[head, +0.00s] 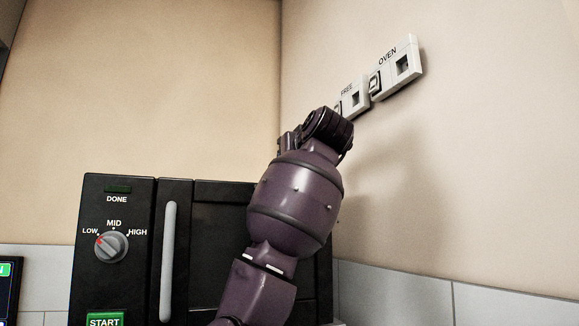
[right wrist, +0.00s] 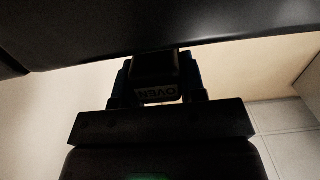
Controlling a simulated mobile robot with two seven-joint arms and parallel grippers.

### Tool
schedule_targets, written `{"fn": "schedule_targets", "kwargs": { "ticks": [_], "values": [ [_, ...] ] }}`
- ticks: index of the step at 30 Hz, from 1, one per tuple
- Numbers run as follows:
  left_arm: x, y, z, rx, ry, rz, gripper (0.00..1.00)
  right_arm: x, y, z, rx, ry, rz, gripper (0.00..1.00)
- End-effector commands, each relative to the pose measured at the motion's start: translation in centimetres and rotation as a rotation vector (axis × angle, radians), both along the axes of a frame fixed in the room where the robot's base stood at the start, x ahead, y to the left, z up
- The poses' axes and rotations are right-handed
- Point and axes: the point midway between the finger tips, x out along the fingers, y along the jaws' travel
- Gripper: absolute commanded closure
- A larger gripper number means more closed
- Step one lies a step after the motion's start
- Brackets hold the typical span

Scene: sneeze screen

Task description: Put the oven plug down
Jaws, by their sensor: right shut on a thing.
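My right gripper (right wrist: 158,72) is shut on the oven plug (right wrist: 158,93), a dark block with a pale "OVEN" label, upside down in the right wrist view. In the head view my right gripper (head: 322,130) is up by the right wall, below and left of the sockets. The plug is hidden there behind my purple arm. The wall socket marked OVEN (head: 402,65) shows an empty square opening. The FREE socket (head: 354,98), lower left of it, also shows an opening, with its left end partly hidden by my gripper. My left gripper is not in view.
A black oven (head: 135,205) with a LOW-MID-HIGH dial (head: 111,245), a green START button (head: 104,320) and a grey handle (head: 168,260) stands behind my arm. A large dark surface (right wrist: 200,25) crosses the top of the right wrist view; I cannot tell what it is.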

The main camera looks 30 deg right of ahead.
Motion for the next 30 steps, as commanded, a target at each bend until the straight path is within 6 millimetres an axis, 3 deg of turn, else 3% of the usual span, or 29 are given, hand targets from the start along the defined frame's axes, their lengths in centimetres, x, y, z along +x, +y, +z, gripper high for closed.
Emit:
{"fn": "schedule_targets", "kwargs": {
  "ticks": [6, 30],
  "values": [
    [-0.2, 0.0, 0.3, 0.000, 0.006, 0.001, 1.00, 1.6, -0.4, -1.6, 0.000, 0.002, 0.000, 1.00],
    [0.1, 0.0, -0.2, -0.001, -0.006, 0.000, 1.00, 1.5, -0.3, -2.8, 0.000, 0.001, 0.000, 1.00]
  ]
}}
